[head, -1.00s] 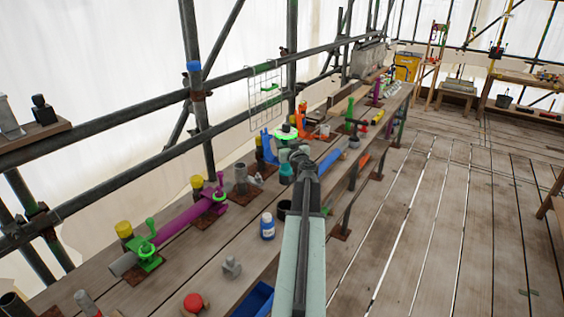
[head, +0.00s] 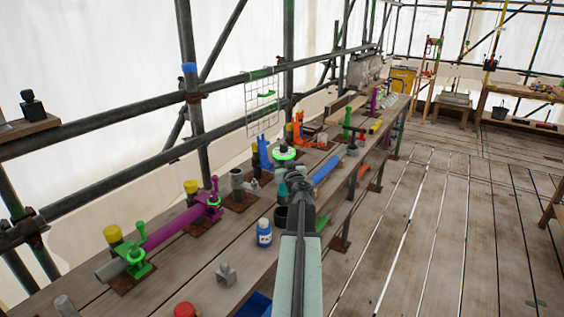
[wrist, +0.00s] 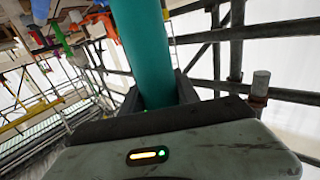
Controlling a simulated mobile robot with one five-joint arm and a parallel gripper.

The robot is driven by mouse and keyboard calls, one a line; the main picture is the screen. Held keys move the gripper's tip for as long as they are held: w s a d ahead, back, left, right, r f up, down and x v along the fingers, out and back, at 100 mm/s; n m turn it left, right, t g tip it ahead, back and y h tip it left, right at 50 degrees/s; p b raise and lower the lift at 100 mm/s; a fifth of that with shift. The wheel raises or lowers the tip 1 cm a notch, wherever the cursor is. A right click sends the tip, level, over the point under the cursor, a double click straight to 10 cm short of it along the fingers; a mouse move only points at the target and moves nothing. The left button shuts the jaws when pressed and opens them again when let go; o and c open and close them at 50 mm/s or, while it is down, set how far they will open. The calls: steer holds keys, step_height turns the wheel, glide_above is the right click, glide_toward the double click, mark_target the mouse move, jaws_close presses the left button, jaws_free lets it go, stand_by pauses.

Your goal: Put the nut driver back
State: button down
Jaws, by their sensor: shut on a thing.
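A teal cylinder, which looks like the nut driver's handle (wrist: 143,45), stands between my jaws in the wrist view. My gripper (wrist: 150,98) is shut on it. In the head view, my gripper (head: 291,180) is over the bench near its right edge, with a little of the teal handle (head: 282,188) showing at its left side. The tool's far end is hidden or cut off in both views. I cannot tell which place on the bench is the nut driver's own.
The long wooden bench (head: 205,262) holds a blue bottle (head: 264,232), a dark cup (head: 281,217), a magenta tube (head: 175,225) with a green clamp (head: 137,258), and a bright green ring (head: 284,153). Scaffold poles line the left. The plank floor (head: 430,230) on the right is open.

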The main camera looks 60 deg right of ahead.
steer(key=shift+f+b, duration=5.1)
steer(key=shift+f, duration=0.25)
steer(key=c, duration=0.8)
jaws_free()
steer(key=shift+o, duration=0.3)
steer(key=o, duration=0.5)
